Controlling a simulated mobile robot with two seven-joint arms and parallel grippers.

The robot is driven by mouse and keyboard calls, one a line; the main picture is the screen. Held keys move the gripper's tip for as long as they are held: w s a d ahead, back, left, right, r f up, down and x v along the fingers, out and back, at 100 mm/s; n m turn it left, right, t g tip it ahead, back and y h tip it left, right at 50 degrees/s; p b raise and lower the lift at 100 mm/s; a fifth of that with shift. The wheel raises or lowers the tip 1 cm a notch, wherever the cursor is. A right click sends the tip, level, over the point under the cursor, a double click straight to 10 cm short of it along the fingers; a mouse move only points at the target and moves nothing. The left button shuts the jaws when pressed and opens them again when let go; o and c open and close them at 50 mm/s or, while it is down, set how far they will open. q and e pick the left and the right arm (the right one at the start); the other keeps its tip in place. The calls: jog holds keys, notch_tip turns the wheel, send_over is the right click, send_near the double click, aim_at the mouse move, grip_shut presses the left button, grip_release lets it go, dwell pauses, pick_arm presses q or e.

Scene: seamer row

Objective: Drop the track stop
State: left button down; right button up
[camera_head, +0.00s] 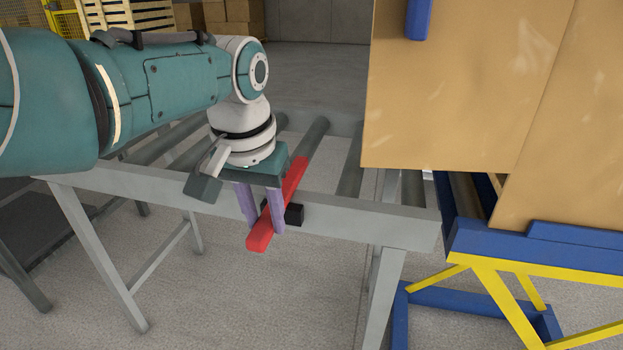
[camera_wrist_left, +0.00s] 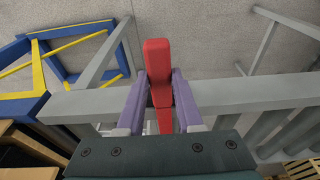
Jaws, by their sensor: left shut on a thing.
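The track stop is a red bar (camera_head: 292,188) with a black block (camera_head: 294,214) beside it at the side rail of the grey roller track (camera_head: 340,219). My left gripper (camera_head: 262,218) comes down from above, its purple fingers shut on the red bar. In the left wrist view the red bar (camera_wrist_left: 158,65) stands between the two fingers (camera_wrist_left: 160,92) and reaches past their tips. The bar slants across the rail, its near end outside the rail and its far end over the rollers. Whether the bar touches the rail is unclear. My right gripper is not in view.
A blue and yellow stand (camera_head: 520,253) is at the right, with large cardboard boxes (camera_head: 470,80) above it, close to the track's right end. Rollers (camera_head: 310,145) lie behind the rail. The floor in front of the rail is clear.

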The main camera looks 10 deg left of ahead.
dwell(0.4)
pick_arm(q)
jog(key=c, duration=0.6)
grip_release()
jog(key=shift+o, duration=0.2)
jog(key=shift+r, duration=0.1)
jog(key=r+p, duration=0.5)
jog(key=s+r+p, duration=0.1)
jog(key=r+p, duration=0.2)
jog(key=shift+s+r, duration=0.1)
jog(key=shift+r, duration=0.15)
jog(key=shift+s+r+p, duration=0.15)
jog(key=shift+r+p, duration=0.2)
jog(key=shift+r, duration=0.25)
